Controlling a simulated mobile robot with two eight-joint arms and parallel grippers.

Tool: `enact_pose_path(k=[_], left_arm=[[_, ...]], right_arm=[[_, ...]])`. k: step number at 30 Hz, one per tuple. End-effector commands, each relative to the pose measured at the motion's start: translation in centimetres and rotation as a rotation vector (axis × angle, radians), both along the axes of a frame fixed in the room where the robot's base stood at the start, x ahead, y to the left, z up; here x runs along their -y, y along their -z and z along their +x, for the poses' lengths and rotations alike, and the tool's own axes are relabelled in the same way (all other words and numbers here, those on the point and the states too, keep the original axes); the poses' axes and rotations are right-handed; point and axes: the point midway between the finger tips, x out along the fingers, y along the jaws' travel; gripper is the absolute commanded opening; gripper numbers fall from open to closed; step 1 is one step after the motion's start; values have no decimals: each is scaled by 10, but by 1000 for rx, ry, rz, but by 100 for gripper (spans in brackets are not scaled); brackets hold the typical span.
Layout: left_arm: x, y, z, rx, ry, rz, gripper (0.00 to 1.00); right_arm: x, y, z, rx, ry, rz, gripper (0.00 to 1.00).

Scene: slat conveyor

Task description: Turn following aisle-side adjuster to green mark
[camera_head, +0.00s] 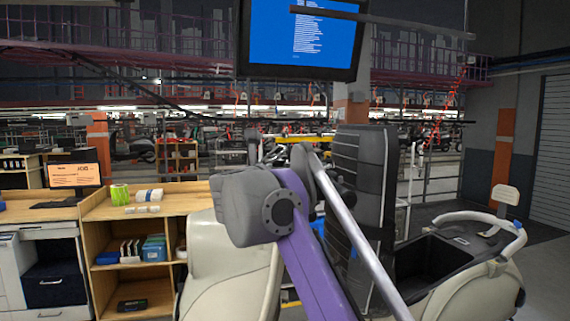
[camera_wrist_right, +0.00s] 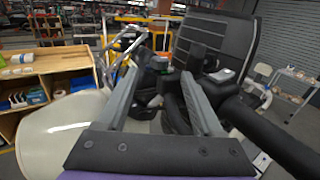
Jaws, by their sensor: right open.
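My right gripper (camera_wrist_right: 168,78) is open in the right wrist view. Its two grey fingers reach forward over dark mechanism parts (camera_wrist_right: 175,112) below a black seat back (camera_wrist_right: 215,42). I see nothing held between the fingers. In the head view, my purple right arm rises in front of the same black seat back (camera_head: 358,165), and its fingertips are mostly hidden there. I cannot make out the adjuster clearly in either view. My left gripper is not in view.
Cream body shells stand at left (camera_head: 225,275) and right (camera_head: 480,260) of my arm. A wooden bench (camera_head: 135,210) with bins on its shelf stands at the left. A blue screen (camera_head: 300,40) hangs overhead. Open floor shows at the far right.

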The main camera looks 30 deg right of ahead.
Motion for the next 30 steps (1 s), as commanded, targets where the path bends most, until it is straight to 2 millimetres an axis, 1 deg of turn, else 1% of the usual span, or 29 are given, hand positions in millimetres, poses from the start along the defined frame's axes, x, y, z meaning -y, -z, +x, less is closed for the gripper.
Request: enact_pose_path(k=[1, 6, 12, 18, 25, 26, 30], left_arm=[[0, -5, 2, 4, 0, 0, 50], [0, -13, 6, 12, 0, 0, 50], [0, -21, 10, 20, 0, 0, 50], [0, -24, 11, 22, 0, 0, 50], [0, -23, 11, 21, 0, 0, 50], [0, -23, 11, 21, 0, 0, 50], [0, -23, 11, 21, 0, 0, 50]], right_arm=[[9, -3, 8, 2, 4, -1, 68], [32, -4, 31, 2, 3, -2, 68], [52, -3, 51, 1, 0, -3, 68], [59, -1, 59, 0, -2, -3, 68], [59, 0, 59, -1, -2, -3, 68], [59, 0, 59, -1, -2, -3, 64], [59, 0, 59, -1, -2, -4, 39]])
